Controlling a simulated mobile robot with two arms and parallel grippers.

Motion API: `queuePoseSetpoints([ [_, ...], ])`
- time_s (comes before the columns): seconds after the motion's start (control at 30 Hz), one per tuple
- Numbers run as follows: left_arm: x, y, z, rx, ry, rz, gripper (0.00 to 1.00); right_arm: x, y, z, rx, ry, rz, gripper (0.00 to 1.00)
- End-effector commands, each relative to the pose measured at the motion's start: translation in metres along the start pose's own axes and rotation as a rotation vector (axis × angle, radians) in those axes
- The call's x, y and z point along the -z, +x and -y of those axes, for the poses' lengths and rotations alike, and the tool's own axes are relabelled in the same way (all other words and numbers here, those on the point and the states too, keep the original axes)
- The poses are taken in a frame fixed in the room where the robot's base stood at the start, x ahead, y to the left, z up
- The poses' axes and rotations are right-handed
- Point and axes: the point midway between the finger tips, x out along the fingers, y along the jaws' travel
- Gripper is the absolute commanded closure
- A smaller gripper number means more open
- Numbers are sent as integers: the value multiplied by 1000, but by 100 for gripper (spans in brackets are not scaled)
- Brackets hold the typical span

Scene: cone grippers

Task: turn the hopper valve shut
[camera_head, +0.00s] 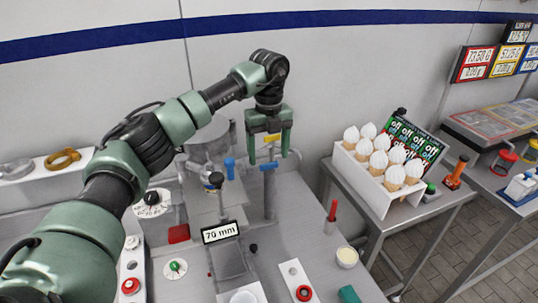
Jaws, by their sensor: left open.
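My left gripper (268,159) points down at the centre of the head view, open, with its two green fingers apart. I cannot tell whether the fingers touch either one. A second blue handle (229,163) is left of the gripper, near a grey rounded vessel that may be the hopper (208,132), partly hidden by my left arm. I cannot tell for certain which handle is the hopper valve. My right gripper is not in view.
A black-knobbed lever (216,180) and a "70 mm" sign (220,232) stand in front of the posts. A red-handled tool (332,212) stands to the right. A white rack of filled cones (377,191) is on a side table. The wall is close behind.

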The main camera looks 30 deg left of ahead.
Motion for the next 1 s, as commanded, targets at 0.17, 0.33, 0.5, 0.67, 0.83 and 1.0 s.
queuePoseSetpoints([
  [0.17, 0, 20, 0, 0, 1, -2, 27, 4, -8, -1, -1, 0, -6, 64],
  [0.33, 0, 26, 0, 1, 1, -1, 27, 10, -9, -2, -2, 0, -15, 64],
  [0.5, 0, 26, 0, 2, 1, -1, 27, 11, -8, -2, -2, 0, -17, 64],
  [0.67, 0, 26, 0, 2, 1, -1, 69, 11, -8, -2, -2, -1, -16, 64],
  [0.83, 0, 26, 0, 1, 2, -1, 90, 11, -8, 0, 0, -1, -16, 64],
  [1.0, 0, 26, 0, 1, 25, 0, 90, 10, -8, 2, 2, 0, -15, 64],
])
